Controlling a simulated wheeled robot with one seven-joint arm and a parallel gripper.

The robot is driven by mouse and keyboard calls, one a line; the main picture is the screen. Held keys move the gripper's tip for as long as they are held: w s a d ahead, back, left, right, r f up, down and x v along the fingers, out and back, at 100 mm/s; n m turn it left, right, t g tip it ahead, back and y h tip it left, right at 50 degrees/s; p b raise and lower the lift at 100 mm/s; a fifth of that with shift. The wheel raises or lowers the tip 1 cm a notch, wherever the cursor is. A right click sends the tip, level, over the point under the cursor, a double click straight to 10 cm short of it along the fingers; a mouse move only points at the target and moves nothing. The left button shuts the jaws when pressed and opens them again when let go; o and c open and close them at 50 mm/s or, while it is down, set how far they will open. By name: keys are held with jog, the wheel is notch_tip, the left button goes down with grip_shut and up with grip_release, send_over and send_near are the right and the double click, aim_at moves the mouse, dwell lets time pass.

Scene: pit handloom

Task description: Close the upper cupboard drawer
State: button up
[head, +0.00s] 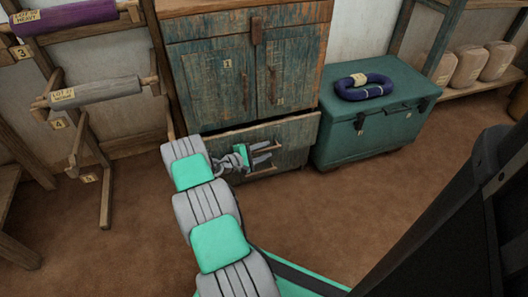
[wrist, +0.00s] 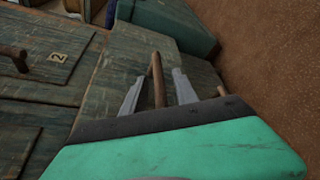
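The wooden cupboard (head: 215,80) has worn blue-green doors and two drawers below them. The upper drawer (head: 296,132) stands out from the cupboard, with its top edge showing below the doors; its front also shows in the wrist view (wrist: 120,62). My gripper (head: 262,152) is in front of the drawer. In the wrist view my gripper (wrist: 158,88) is open, with one finger on each side of the wooden drawer handle (wrist: 157,72). Gaps show between the fingers and the handle. How far the drawer is out is hard to tell.
A lower drawer handle (head: 260,175) sits below my gripper. A teal chest (head: 370,125) with a blue coil (head: 364,86) on it stands close at the right. A rack with rolls (head: 95,91) stands at the left. The brown floor (head: 130,240) in front is clear.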

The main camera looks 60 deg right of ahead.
grip_shut()
dwell(1.4)
